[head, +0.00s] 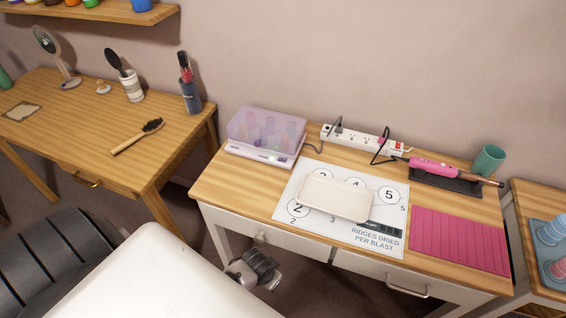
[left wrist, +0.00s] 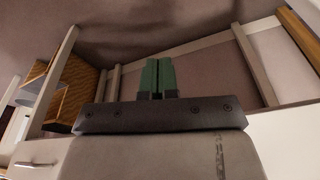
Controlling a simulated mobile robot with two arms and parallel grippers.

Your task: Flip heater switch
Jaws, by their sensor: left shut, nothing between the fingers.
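The heater (head: 262,133) is a white base with a clear, lilac-tinted lid over several rollers. It stands at the back left of the white table in the head view. A small light spot shows on its front edge, too small to tell as a switch. My left gripper (left wrist: 157,76) has green fingertips, pressed together and empty, in the left wrist view. It is low, near the table's legs and drawer front, apart from the heater. A grey part of mine shows below the left drawer in the head view. My right gripper is not in view.
A white power strip (head: 362,139) with cords and a red switch lies behind. A pink styling tool (head: 433,167) rests on a dark pad. A cream tray (head: 335,199) lies on a printed sheet (head: 380,237), left of a pink ridged mat (head: 459,240). A green cup (head: 488,160) stands behind.

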